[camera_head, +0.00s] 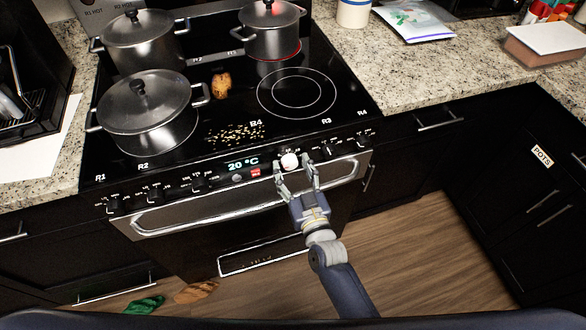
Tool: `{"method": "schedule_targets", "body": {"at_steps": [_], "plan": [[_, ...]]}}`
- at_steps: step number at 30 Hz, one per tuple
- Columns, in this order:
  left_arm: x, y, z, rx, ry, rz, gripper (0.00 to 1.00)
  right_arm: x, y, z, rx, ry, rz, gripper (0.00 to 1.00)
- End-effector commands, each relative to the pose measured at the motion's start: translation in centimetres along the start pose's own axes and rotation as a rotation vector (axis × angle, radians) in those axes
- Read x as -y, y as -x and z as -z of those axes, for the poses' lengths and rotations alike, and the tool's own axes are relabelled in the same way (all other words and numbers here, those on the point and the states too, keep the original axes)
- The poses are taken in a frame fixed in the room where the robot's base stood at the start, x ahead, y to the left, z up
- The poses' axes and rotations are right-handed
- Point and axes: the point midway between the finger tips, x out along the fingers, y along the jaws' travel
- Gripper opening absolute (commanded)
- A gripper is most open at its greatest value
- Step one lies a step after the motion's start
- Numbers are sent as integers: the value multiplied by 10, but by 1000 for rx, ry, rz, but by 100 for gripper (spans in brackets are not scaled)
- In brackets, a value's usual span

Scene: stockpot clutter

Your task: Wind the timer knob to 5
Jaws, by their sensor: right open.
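The stove's front panel carries a row of black knobs and a small display (243,164) that reads "20 °C". A round whitish knob (289,161) sits on the panel right of the display and a small red label. I cannot read a number on it, and I cannot be sure that it is the timer knob. My right gripper (294,175) is open in front of the panel, its two fingers on either side of the round knob. I cannot tell whether the fingers touch it. My left gripper is not in view.
Lidded pots stand on the black cooktop (340,100): one front left (147,115), one back left (140,40), one back right (270,32). A brown piece (221,85) and scattered bits (236,134) lie between. An oven handle (230,205) runs below the panel.

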Motion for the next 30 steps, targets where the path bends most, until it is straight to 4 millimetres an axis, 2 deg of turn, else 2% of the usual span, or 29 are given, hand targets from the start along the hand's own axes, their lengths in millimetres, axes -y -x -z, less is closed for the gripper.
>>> {"method": "schedule_targets", "body": {"at_steps": [2,8,9,20,30], "plan": [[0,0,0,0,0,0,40,0,0,0,0,0,0,54],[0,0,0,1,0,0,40,0,0,0,0,0,0,11],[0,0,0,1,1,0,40,0,0,0,0,0,0,8],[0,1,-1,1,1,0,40,0,0,0,0,-38,1,8],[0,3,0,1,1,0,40,0,0,0,0,-257,1,8]]}}
